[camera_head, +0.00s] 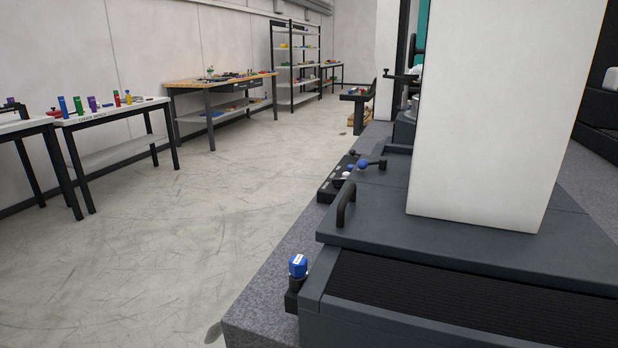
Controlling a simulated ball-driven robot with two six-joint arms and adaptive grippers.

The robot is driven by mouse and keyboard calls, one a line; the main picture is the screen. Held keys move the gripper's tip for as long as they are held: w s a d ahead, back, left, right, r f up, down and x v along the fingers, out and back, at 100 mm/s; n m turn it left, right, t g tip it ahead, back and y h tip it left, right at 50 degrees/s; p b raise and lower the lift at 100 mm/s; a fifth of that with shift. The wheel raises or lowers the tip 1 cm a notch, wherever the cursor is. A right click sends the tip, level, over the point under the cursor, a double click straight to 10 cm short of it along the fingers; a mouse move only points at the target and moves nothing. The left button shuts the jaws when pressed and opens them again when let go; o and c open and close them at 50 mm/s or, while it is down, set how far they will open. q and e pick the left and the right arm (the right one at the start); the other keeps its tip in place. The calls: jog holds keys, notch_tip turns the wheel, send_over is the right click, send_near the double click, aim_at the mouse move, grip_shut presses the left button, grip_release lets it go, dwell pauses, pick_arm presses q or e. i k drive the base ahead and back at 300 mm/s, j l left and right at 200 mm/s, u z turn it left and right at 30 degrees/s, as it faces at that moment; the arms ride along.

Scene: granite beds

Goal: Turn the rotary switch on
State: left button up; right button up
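The likely rotary switch is a blue knob (298,266) with a white mark on its top. It sits on a small black base (293,299) beside the front left corner of the dark grey machine (420,325), at the edge of the speckled granite bed (262,312). The white mark is too small to tell which position the knob is in. Neither of my grippers is in view, and nothing is touching the knob.
A black handle (346,203) and a blue ball-ended lever (372,164) stand behind the knob. A white column (490,110) rises from the machine. The concrete floor (150,270) to the left is clear, with workbenches (110,114) along the wall.

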aim_at(337, 183)
jog(key=i+j+u, duration=0.15)
jog(key=j+u, duration=0.25)
jog(key=i+j+u, duration=0.25)
jog(key=j+u, duration=0.2)
jog(key=i+j+u, duration=0.4)
jog(key=i+j+z, duration=0.15)
jog(key=i, duration=0.2)
jog(key=i+j+z, duration=0.15)
jog(key=i, duration=0.2)
jog(key=i+z, duration=0.15)
jog(key=z, duration=0.25)
jog(key=i+z, duration=0.15)
jog(key=z, duration=0.3)
jog(key=i+z, duration=0.15)
jog(key=z, duration=0.25)
jog(key=i+j+z, duration=0.15)
jog(key=z, duration=0.25)
